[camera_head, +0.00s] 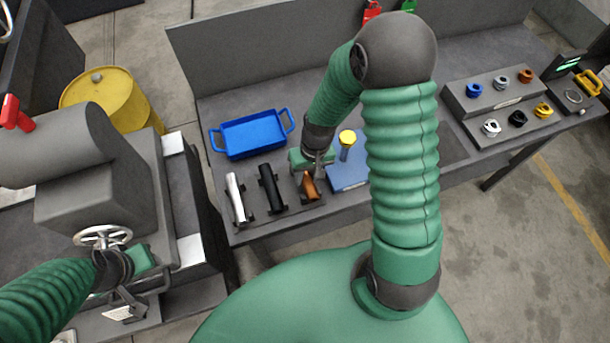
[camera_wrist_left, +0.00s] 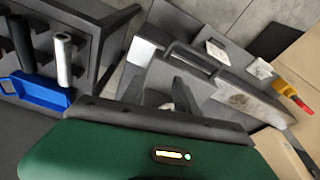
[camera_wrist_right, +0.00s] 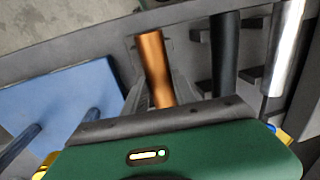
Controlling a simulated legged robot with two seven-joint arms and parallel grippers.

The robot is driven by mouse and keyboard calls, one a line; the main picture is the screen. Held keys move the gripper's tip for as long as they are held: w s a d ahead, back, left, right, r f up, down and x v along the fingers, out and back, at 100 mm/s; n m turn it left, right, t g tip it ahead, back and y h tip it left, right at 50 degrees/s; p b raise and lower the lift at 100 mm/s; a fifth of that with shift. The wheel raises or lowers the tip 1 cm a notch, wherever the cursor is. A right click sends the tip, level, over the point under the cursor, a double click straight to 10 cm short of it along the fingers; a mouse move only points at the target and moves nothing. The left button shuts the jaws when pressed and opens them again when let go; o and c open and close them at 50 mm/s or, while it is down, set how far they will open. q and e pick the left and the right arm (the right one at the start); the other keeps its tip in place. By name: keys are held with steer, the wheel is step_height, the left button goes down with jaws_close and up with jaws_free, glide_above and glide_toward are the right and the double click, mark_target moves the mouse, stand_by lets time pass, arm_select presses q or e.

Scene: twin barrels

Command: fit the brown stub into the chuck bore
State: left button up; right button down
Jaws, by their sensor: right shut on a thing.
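The brown stub (camera_head: 309,186) lies in line with the silver and black bars on the near left part of the bench. My right gripper (camera_head: 314,168) is over it. In the right wrist view, the brown stub (camera_wrist_right: 154,62) sits between the two fingers, and the gripper is shut on it. My left gripper (camera_head: 128,300) hangs low beside the grey machine (camera_head: 95,190) with a handwheel. Its fingers show only partly in the left wrist view (camera_wrist_left: 168,95), and I cannot tell their gap. I cannot make out the chuck bore in any view.
A silver bar (camera_head: 238,198) and a black bar (camera_head: 271,188) lie left of the stub. A blue tray (camera_head: 250,136) stands behind them. A yellow-topped post (camera_head: 347,138) stands on a blue plate right of my right gripper. A stepped rack (camera_head: 500,92) holds several coloured rings.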

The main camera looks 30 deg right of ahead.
mark_target(307, 176)
steer(key=shift+w+r+p, duration=0.1)
steer(key=shift+r+p, duration=0.35)
steer(key=shift+r, duration=0.15)
steer(key=shift+r+p, duration=2.1)
steer(key=shift+r, duration=0.3)
steer(key=shift+f, duration=0.1)
